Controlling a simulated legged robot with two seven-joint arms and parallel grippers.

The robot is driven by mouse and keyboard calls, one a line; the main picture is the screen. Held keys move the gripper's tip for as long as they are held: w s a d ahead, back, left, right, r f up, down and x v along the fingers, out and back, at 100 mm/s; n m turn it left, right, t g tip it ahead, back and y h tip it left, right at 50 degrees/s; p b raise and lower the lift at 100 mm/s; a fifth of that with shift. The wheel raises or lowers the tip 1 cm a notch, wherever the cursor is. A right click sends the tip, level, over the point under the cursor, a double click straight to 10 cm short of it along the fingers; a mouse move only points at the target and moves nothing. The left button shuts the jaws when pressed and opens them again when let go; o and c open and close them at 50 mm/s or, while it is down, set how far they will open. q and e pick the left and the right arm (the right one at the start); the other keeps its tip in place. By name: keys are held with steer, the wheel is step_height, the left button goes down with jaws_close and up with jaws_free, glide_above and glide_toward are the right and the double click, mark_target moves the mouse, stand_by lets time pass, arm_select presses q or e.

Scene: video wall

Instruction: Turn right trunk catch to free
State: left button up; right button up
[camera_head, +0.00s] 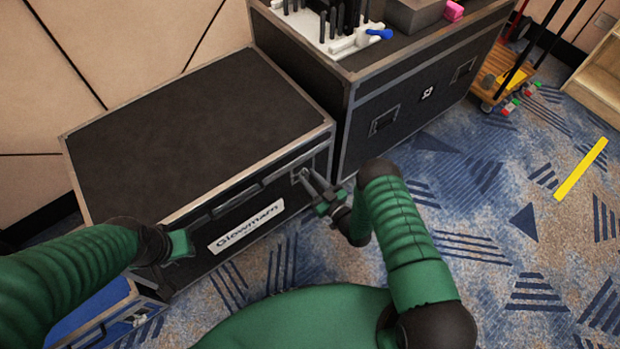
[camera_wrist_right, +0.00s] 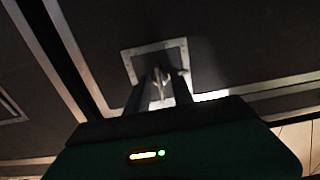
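The black trunk (camera_head: 190,135) with metal edges and a Glowmann label stands against the wall, its lid down. Its right catch (camera_head: 304,174) is on the front face near the right corner. In the right wrist view the catch (camera_wrist_right: 158,82) sits in a square metal plate. My right gripper (camera_head: 312,186) is at the catch, its two fingers apart and pointing at the plate. In the wrist view, the catch's turning piece shows between the fingers (camera_wrist_right: 162,95); contact cannot be told. My left gripper (camera_head: 186,244) is by the trunk's front left; its fingers are not clear.
A taller black case (camera_head: 410,105) stands close to the right of the trunk, with tools and a grey box on top. A blue case (camera_head: 95,308) is at lower left. A wooden cart (camera_head: 505,80) and a yellow strip (camera_head: 580,170) are on the right. Carpet in front is clear.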

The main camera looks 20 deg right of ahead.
steer(key=p+v, duration=0.5)
steer(key=v, duration=1.1)
steer(key=shift+s+d, duration=0.15)
steer(key=shift+s, duration=0.25)
